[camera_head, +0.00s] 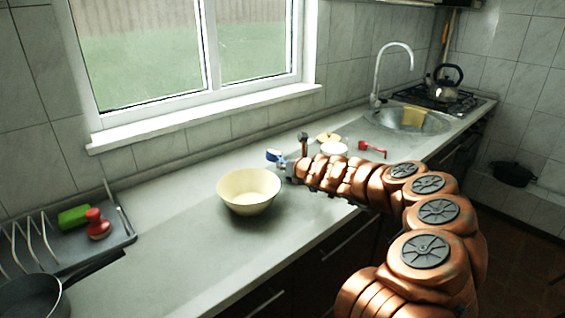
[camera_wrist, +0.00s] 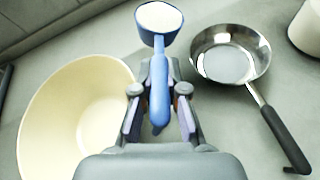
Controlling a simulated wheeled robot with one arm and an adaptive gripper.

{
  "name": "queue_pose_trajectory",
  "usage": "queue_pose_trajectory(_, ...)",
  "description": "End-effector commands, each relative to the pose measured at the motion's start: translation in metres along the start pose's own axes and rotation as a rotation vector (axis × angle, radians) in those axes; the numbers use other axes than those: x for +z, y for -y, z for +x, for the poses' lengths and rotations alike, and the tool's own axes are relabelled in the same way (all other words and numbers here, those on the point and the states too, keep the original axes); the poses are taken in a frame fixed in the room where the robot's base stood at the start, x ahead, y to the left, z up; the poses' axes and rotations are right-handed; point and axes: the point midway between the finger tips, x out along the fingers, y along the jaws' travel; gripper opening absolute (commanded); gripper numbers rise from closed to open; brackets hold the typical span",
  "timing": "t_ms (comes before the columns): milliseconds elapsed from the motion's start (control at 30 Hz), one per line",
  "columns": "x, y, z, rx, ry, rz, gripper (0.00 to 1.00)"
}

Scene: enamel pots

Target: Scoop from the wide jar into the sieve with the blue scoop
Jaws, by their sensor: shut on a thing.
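My gripper (camera_wrist: 158,105) is shut on the handle of the blue scoop (camera_wrist: 159,85). White material shows in the scoop's cup, which is held upright. The scoop also shows in the head view (camera_head: 273,155), just behind the cream bowl. A round steel vessel with a black handle (camera_wrist: 262,108) lies right of the scoop in the wrist view; it may be the sieve, but I cannot make out mesh. A white jar (camera_wrist: 306,28) is cut off at the upper right; its contents are hidden. A white round container (camera_head: 333,149) stands behind my arm in the head view.
A wide cream bowl (camera_wrist: 84,112) is close on the left; it also shows in the head view (camera_head: 249,190). A red scoop (camera_head: 373,147) and a yellowish lid (camera_head: 327,137) lie behind my arm. A dish rack (camera_head: 75,243) stands left. Counter between rack and bowl is clear.

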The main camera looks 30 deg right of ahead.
Motion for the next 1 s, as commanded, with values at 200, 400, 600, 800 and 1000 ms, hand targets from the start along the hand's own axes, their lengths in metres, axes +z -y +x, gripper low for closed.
queue_pose_trajectory(200,-0.007,0.006,0.003,0.018,-0.001,0.040,0.00)
queue_pose_trajectory(400,-0.011,0.012,0.004,0.030,0.000,0.078,0.00)
queue_pose_trajectory(600,-0.017,0.016,0.007,0.048,0.001,0.114,0.00)
queue_pose_trajectory(800,-0.019,0.021,0.007,0.058,0.000,0.146,0.00)
queue_pose_trajectory(1000,-0.017,0.023,0.007,0.070,0.002,0.170,0.00)
